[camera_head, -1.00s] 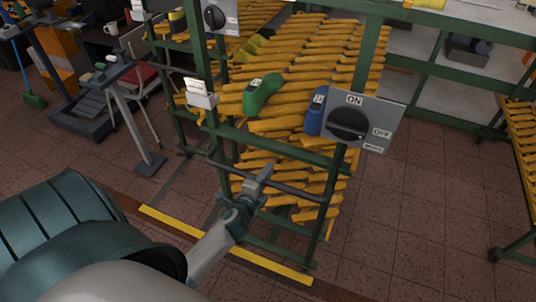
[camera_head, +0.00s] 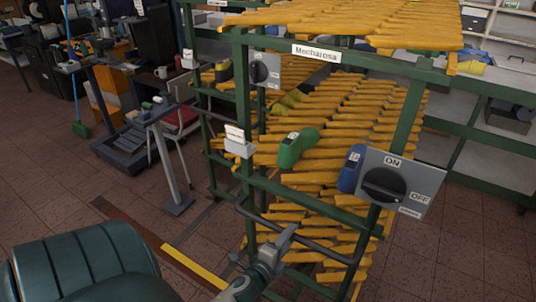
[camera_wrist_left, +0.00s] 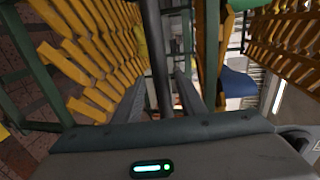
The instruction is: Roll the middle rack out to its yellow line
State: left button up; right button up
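The middle rack is a green-framed trolley (camera_head: 408,118) filled with yellow-orange shoe lasts. Its sign (camera_head: 329,52) reads "Mecharosa". A dark handle bar (camera_head: 322,251) crosses its near side. My left gripper (camera_head: 287,238) is at this bar, its fingers on either side of it. In the left wrist view the bar (camera_wrist_left: 156,55) runs between the fingers, which look closed around it. A yellow line (camera_head: 193,266) lies on the floor in front of the rack. Its right part is hidden or out of frame, and the rack's feet are not visible. My right gripper is not in view.
An ON/OFF switch plate (camera_head: 404,183) sticks out at the rack's near right post. A green last (camera_head: 298,148) and a blue last (camera_head: 351,168) stand out. A grey stand (camera_head: 172,165) is to the left. Bare tiled floor (camera_head: 480,245) lies to the right.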

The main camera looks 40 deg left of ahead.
pick_arm(q)
jog(key=b+v, duration=0.3)
jog(key=v, duration=0.9)
jog(key=shift+s, duration=0.2)
jog(key=shift+d, duration=0.1)
jog(key=s+d+f+n+g+h, duration=0.1)
jog(key=s+d+f+n+g, duration=0.15)
jog(key=f, duration=0.95)
jog(key=s+d+f+n+g+h, duration=0.1)
jog(key=s+f+n+g, duration=0.15)
jog(key=f, duration=0.85)
jog(key=s+d+f+n+g+h, duration=0.1)
jog(key=s+d+f+g, duration=0.15)
jog(key=f, duration=0.95)
jog(key=s+d+f+n+g, duration=0.1)
jog(key=s+f+n+g, duration=0.2)
jog(key=s+f, duration=0.7)
jog(key=s+d+f+n+g, duration=0.2)
jog(key=s+f+n+g, duration=0.2)
jog(key=s+f, duration=0.6)
jog(key=s, duration=0.5)
jog(key=shift+h+b, duration=0.3)
jog(key=shift+s, duration=0.1)
